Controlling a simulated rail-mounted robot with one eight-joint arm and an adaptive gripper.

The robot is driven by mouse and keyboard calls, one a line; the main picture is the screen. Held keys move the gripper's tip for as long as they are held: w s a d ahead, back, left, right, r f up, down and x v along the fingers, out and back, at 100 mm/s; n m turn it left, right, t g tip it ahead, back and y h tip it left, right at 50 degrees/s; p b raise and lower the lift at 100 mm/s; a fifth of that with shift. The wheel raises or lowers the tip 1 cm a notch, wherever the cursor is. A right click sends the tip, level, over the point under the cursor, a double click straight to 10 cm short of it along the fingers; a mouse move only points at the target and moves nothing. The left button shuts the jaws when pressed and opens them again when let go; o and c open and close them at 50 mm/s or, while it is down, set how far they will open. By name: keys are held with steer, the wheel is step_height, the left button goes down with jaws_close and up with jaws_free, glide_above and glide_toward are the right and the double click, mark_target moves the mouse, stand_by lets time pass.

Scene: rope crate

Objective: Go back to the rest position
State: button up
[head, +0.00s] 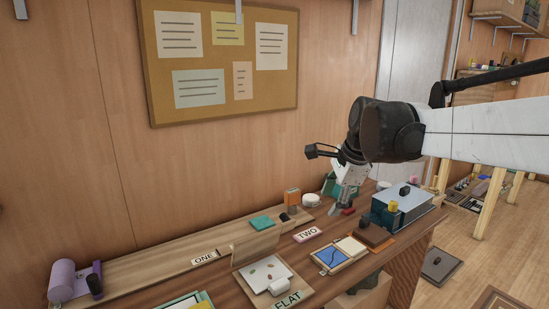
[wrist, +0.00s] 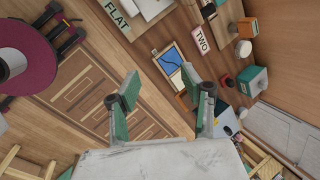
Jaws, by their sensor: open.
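My gripper (head: 340,198) hangs from my arm at the right of the head view, fingers pointing down over the back of the workbench. In the head view it overlaps the area near a white round container (head: 311,200) and a small red object (head: 347,212). In the wrist view my gripper (wrist: 164,88) has its two green-padded fingers wide apart with nothing held between them. The bench and floor lie some distance beyond the fingers. From these views I cannot tell the exact height above the bench.
A blue-grey box (head: 403,209) with small items on top stands right of my gripper. A blue-pictured tray (head: 339,255), a TWO label (head: 307,234) and a FLAT board (head: 306,292) lie in front. A purple roll (head: 66,280) is far left. A corkboard (head: 219,105) hangs behind.

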steer(key=s+d+f+n+t, duration=0.1)
steer(key=s+d+f+n, duration=0.1)
steer(key=s+n, duration=0.3)
steer(key=s+d+f+n+t+h, duration=0.1)
steer(key=s+f+n, duration=0.3)
steer(key=s, duration=0.8)
steer(key=s+d+f+n+t+h, duration=0.1)
steer(key=s+d+f+n, duration=0.2)
steer(key=s+n, duration=0.4)
steer(key=shift+s+f, duration=0.2)
steer(key=shift+s, duration=1)
